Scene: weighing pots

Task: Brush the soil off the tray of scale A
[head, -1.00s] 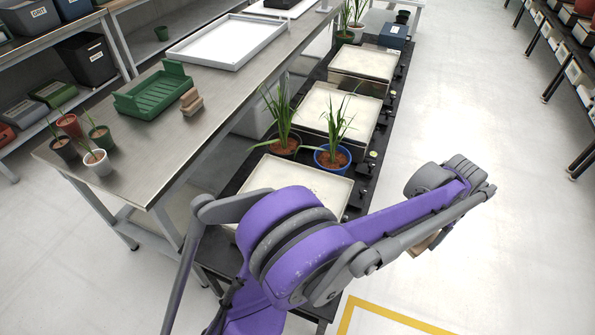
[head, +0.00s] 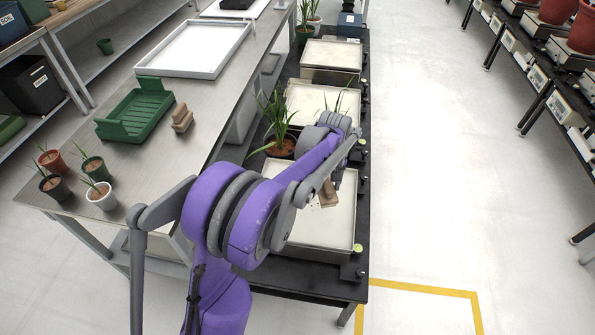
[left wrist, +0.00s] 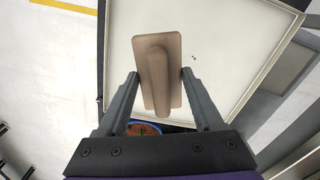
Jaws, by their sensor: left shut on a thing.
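My left gripper (left wrist: 161,75) is shut on the handle of a wooden brush (left wrist: 174,43). In the head view the brush (head: 328,193) is over the nearest scale tray (head: 335,229), and the arm hides most of the gripper. The tray is pale with a raised metal rim. In the left wrist view the tray (left wrist: 222,40) lies beneath the brush, with a few small dark soil specks (left wrist: 194,57) right of it. I cannot tell whether the bristles touch the tray, nor read a scale letter. My right gripper is not in view.
A potted plant (head: 281,146) stands behind the near tray. A blue pot rim (left wrist: 150,127) shows low in the left wrist view. Two more scale trays (head: 317,98) stand farther along. The steel bench (head: 205,145) at left holds a green tray (head: 136,115) and small pots.

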